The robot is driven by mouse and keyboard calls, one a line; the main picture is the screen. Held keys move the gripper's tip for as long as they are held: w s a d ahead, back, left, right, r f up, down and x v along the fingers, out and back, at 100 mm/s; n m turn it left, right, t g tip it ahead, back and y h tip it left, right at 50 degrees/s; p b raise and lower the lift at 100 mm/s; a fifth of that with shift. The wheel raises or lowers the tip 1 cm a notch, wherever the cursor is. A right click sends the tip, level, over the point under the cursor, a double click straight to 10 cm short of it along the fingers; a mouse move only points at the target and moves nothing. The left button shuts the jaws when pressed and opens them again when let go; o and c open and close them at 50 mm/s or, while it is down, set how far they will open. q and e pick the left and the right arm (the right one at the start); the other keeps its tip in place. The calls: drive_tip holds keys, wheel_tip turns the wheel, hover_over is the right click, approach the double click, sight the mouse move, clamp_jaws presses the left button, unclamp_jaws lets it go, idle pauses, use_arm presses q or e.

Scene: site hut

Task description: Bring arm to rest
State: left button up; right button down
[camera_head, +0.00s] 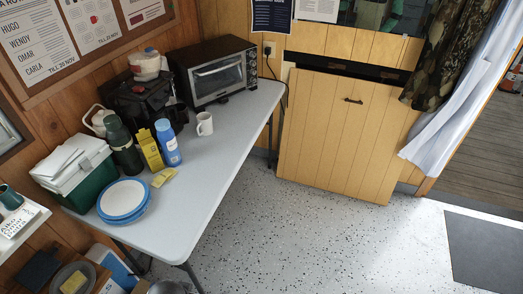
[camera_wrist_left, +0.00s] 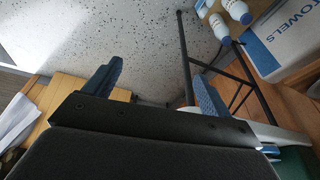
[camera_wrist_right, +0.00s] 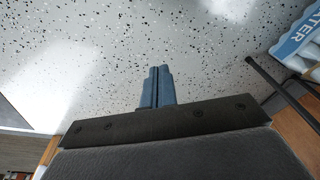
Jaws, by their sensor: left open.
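My left gripper (camera_wrist_left: 154,82) shows in the left wrist view with its two blue fingers wide apart and nothing between them. Speckled floor lies beyond its fingertips, and a dark table leg stands behind its right-hand finger. My right gripper (camera_wrist_right: 158,72) shows in the right wrist view with its two blue fingers pressed together. No object shows between them, and bare floor lies beyond. Neither gripper nor arm appears in the head view.
A grey table (camera_head: 215,148) holds a toaster oven (camera_head: 218,74), a white mug (camera_head: 205,124), bottles, plates (camera_head: 124,198) and a green-white cooler (camera_head: 78,172). A wooden panel (camera_head: 335,135) leans at the back. A towels box (camera_wrist_left: 287,38) stands near the table legs. Open floor (camera_head: 330,245) lies right of the table.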

use_arm(q)
drive_tip(key=s+d+f+g, duration=0.1)
drive_tip(key=s+f, duration=0.2)
drive_tip(key=f, duration=1.3)
drive_tip(key=s+d+f+g, duration=0.1)
drive_tip(key=s+d+f, duration=0.1)
drive_tip(key=f, duration=1.4)
drive_tip(key=shift+s+f, duration=0.2)
drive_tip(key=shift+s, duration=0.25)
use_arm(e)
drive_tip(key=shift+s+f, duration=0.1)
drive_tip(key=shift+s, duration=0.2)
use_arm(q)
drive_tip(key=shift+d, duration=0.1)
